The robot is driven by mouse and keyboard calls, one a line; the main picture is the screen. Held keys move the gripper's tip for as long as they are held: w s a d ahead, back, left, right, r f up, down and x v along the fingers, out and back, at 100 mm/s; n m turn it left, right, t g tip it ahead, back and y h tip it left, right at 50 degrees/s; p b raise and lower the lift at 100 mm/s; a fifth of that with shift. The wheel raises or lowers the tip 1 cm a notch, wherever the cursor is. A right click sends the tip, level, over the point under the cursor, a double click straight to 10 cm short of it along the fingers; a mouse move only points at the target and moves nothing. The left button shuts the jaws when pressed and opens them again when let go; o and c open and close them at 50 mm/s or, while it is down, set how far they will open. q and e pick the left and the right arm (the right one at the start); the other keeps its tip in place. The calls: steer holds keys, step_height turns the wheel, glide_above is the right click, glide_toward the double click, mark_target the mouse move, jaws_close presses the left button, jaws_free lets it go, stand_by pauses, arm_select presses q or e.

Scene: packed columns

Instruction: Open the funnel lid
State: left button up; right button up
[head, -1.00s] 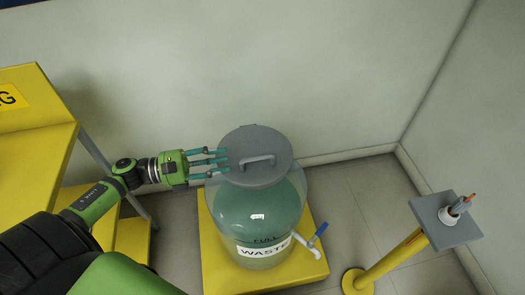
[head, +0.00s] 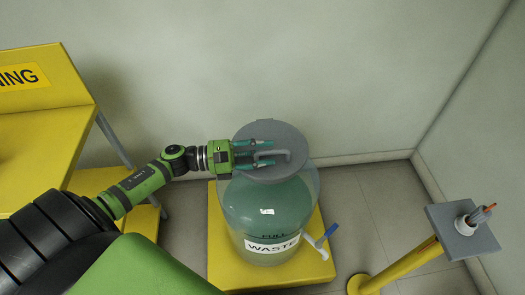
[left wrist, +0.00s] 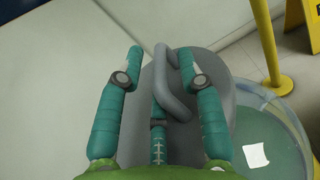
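The grey funnel lid (head: 300,148) lies shut on top of the large waste container (head: 265,208), which is filled with green liquid and labelled WASTE. The lid's raised bar handle (head: 287,159) shows at the fingertips of my left gripper (head: 272,151). In the left wrist view the lid (left wrist: 215,75) lies below the fingers. The handle (left wrist: 173,90) stands between the spread fingers of the gripper (left wrist: 160,65), with gaps on both sides. The gripper is open. My right gripper is not in view.
The container stands on a yellow platform (head: 228,270); a blue-handled tap (head: 326,236) sticks out at its lower right. A yellow post with a grey plate (head: 440,222) stands at right. A yellow table (head: 40,150) is at left. The wall is close behind.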

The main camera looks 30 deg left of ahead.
arm_select(q)
steer(key=shift+c, duration=0.4)
steer(key=shift+f, duration=0.1)
jaws_close()
steer(key=shift+w+a+r+n+p, duration=0.15)
steer(key=shift+r+n+p, duration=0.25)
steer(key=shift+r, duration=0.4)
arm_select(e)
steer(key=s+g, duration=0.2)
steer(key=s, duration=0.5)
arm_select(q)
steer(key=w+a+r+n+b, duration=0.3)
steer(key=w+a+r+n, duration=0.6)
steer(key=w+r+n, duration=0.2)
steer(key=w+n, duration=0.2)
steer(key=shift+a+n, duration=0.4)
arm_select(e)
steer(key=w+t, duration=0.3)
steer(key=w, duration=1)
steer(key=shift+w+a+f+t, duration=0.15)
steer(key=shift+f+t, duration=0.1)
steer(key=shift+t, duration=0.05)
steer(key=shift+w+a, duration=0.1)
